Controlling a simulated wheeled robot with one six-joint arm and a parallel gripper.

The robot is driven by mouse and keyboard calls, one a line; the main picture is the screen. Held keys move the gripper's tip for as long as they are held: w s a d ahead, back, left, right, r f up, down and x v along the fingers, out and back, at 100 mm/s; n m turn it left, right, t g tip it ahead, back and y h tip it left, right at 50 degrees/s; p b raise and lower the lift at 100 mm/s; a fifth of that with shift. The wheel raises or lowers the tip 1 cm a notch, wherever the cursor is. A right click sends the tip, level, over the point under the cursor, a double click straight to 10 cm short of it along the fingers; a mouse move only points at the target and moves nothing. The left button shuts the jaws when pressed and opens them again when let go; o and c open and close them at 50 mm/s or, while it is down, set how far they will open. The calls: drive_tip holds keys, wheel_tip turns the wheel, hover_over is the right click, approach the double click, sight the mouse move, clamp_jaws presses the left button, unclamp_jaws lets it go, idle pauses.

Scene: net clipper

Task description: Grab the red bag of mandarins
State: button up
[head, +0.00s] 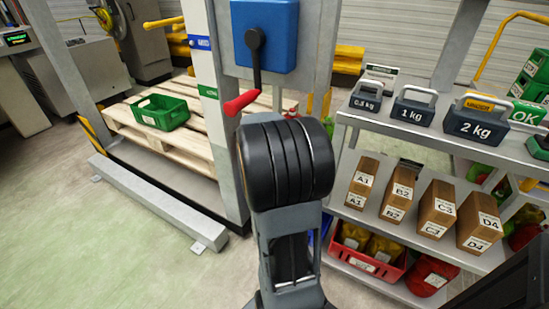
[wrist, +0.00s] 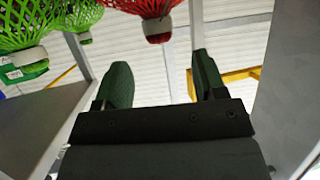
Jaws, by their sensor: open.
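A red net bag (wrist: 145,8) shows at the top edge of the wrist view, with its gathered mesh end and a red-and-pale tip (wrist: 158,32) pointing down. Its upper part is cut off, so I cannot see any fruit. My gripper (wrist: 162,78) is open and empty, its two dark fingers apart and pointing up toward the bag. The red tip appears just beyond the gap between the fingers, apart from them. In the head view my arm fills the middle, and the fingers cannot be made out.
Green net bags (wrist: 30,30) are left of the red one. In the head view, a red-handled lever (head: 240,102) on a blue box (head: 265,35) is near my arm. A shelf (head: 470,150) with weights and cartons stands right. A pallet (head: 195,130) holds a green crate (head: 160,112).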

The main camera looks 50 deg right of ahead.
drive_tip(key=b+x, duration=0.3)
drive_tip(key=x, duration=0.1)
drive_tip(key=shift+w+d+f, duration=0.1)
drive_tip(key=shift+d+f, duration=0.05)
drive_tip(key=shift+f, duration=0.15)
drive_tip(key=shift+w+d, duration=0.25)
drive_tip(key=shift+d, duration=0.2)
drive_tip(key=shift+c, duration=0.2)
clamp_jaws()
